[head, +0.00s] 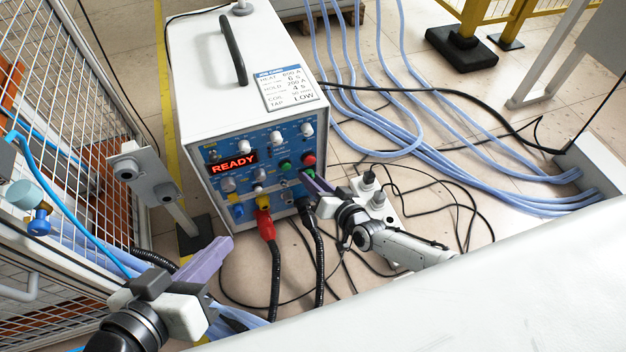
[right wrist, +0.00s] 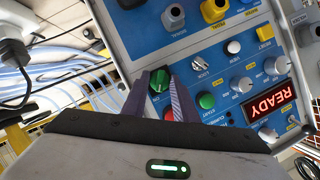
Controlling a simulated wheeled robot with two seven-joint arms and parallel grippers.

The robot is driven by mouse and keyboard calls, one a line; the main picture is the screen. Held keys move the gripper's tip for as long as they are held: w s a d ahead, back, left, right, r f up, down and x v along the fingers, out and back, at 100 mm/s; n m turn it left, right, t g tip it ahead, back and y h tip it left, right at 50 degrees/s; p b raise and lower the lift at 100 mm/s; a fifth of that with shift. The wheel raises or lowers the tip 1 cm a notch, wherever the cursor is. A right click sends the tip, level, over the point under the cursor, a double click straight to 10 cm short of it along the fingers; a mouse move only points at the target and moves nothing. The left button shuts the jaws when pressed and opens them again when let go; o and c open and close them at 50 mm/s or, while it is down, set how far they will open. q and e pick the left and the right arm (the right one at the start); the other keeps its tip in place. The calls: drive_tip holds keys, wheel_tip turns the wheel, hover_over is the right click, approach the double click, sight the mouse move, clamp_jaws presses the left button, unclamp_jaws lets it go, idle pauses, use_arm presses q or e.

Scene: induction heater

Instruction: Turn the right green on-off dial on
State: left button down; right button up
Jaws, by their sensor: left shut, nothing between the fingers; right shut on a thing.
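The induction heater (head: 240,110) is a white box with a blue front panel and a lit red READY display (head: 232,162). The right green on-off dial (right wrist: 159,81) sits on the panel, between the fingers of my right gripper (right wrist: 160,97). In the head view, my right gripper (head: 309,179) reaches the panel's right side and largely covers the dial. Its fingers are shut on the dial, with the dial's green face showing between the tips. My left gripper (head: 226,243) is shut and empty, low in front of the heater and apart from it.
A green START button (right wrist: 207,101) and a red button (head: 308,158) are close to the dial. Red (head: 265,226) and black cables plug in below. Wire mesh fencing (head: 60,90) stands left; blue hoses (head: 430,160) lie on the floor at right.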

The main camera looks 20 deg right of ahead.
drive_tip(key=shift+d+m+y, duration=0.1)
drive_tip(key=shift+m+y, duration=0.4)
drive_tip(key=shift+m, duration=0.4)
drive_tip(key=o, duration=1)
use_arm(q)
drive_tip(key=shift+s+a+f+g+y+p, duration=0.1)
drive_tip(key=shift+a+f+g+y+p, duration=0.25)
drive_tip(key=shift+f+p, duration=0.4)
drive_tip(key=shift+s+a+f+g+y+p, duration=0.2)
drive_tip(key=shift+a+f+y+p, duration=0.3)
drive_tip(key=shift+p, duration=0.45)
drive_tip(key=shift+s+a+f+g+y+p, duration=0.1)
drive_tip(key=shift+a+f+g+y+p, duration=0.15)
drive_tip(key=shift+a+f+p, duration=0.4)
use_arm(e)
drive_tip(key=shift+f+v, duration=0.2)
drive_tip(key=shift+v, duration=4.85)
use_arm(q)
drive_tip(key=shift+d, duration=0.15)
use_arm(e)
drive_tip(key=shift+s, duration=0.1)
